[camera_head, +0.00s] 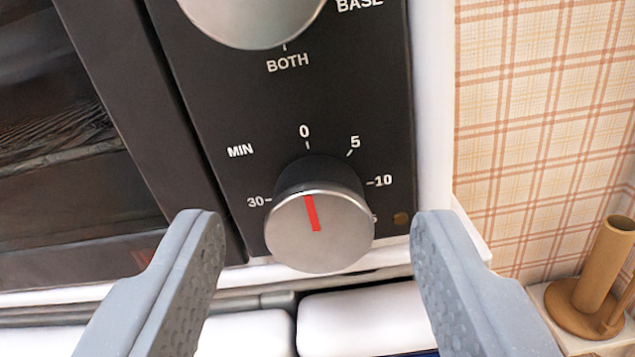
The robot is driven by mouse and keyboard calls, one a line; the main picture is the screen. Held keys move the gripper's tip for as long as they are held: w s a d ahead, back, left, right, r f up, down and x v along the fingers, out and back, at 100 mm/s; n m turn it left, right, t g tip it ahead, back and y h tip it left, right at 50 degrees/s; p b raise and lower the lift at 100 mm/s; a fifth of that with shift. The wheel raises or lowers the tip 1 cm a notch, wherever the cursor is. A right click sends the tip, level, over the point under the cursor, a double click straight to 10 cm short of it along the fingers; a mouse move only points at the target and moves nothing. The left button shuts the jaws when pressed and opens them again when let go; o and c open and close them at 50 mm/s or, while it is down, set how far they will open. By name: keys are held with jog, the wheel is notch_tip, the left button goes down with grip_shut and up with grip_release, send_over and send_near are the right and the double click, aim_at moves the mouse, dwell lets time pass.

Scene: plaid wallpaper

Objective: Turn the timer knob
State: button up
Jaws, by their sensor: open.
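The timer knob (318,236) is a round silver knob with a dark side and a red mark. It sits low on the black oven panel (250,97). Its red mark points up, close to the 0. The printed marks around it read 0, 5, 10 and 30, with MIN at upper left; the knob hides part of the scale. My gripper (318,222) is open, with one grey finger left of the knob and one right of it. Gaps show between both fingers and the knob, so I see no contact.
Another silver knob (252,12) is above, cut by the top edge. The oven's glass door (60,140) is at left. Plaid wallpaper (530,120) and a brown wooden holder (603,265) are at right. White rounded things (365,318) lie below the panel.

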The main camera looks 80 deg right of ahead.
jog(key=shift+d, duration=0.5)
jog(key=c, duration=1)
jog(key=shift+o, duration=0.2)
jog(key=shift+f+b, duration=0.1)
jog(key=shift+b, duration=0.3)
